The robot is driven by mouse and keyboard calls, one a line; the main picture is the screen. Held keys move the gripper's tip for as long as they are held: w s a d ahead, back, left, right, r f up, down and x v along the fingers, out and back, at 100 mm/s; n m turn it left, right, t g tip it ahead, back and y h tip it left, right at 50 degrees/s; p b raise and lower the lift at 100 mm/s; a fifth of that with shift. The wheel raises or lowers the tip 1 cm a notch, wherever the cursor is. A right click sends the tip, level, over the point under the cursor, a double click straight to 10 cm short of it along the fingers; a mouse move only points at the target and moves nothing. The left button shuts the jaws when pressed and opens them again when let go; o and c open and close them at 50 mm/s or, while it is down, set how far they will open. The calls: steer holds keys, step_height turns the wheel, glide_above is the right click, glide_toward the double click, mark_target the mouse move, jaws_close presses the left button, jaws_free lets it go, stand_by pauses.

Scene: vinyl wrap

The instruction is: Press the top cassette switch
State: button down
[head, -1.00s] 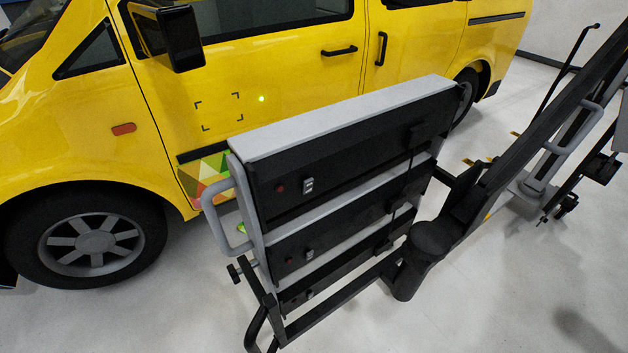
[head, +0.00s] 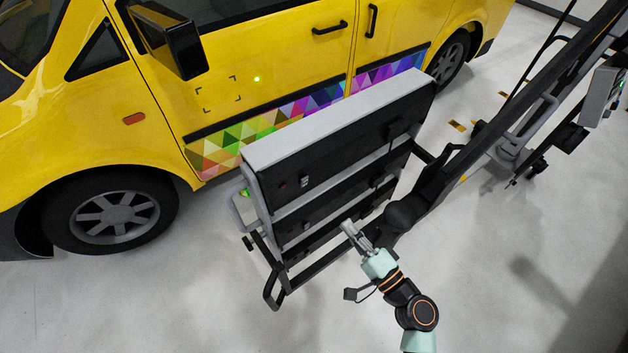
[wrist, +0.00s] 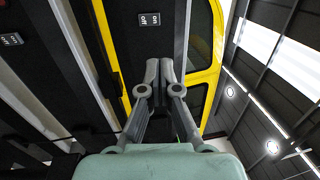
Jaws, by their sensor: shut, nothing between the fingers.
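The top cassette (head: 350,155) is a black box with a light grey lid, uppermost in a stack beside the yellow van. Its small switch (head: 305,181) sits toward the left of its front face. In the wrist view, a switch with light markings (wrist: 150,19) shows on the black panel ahead of the fingers, seemingly the same one. My gripper (head: 349,227) is shut and empty, in front of the lower right part of the stack. It shows in the wrist view (wrist: 159,70) with its fingertips together, apart from the switch.
Lower cassettes (head: 322,232) sit below, and another switch (wrist: 11,39) shows at left in the wrist view. A grey handle (head: 241,206) sticks out at the stack's left. The floor in front is clear.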

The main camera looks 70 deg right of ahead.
mark_target(308, 177)
steer(key=shift+w, duration=0.1)
steer(key=x, duration=1.4)
steer(key=shift+p, duration=0.35)
steer(key=shift+r, duration=0.1)
steer(key=r+p, duration=0.1)
steer(key=p, duration=0.2)
steer(key=shift+w+d+r+p, duration=0.1)
steer(key=shift+w+d+p, duration=0.05)
steer(key=shift+p, duration=0.2)
steer(key=shift+f+g, duration=0.3)
steer(key=shift+f, duration=0.25)
steer(key=s+a+r, duration=0.2)
steer(key=s+a, duration=0.5)
steer(key=s, duration=0.4)
steer(key=shift+s+a+r+p, duration=0.15)
steer(key=shift+s+a+p, duration=0.1)
steer(key=shift+p, duration=0.15)
steer(key=shift+w, duration=0.1)
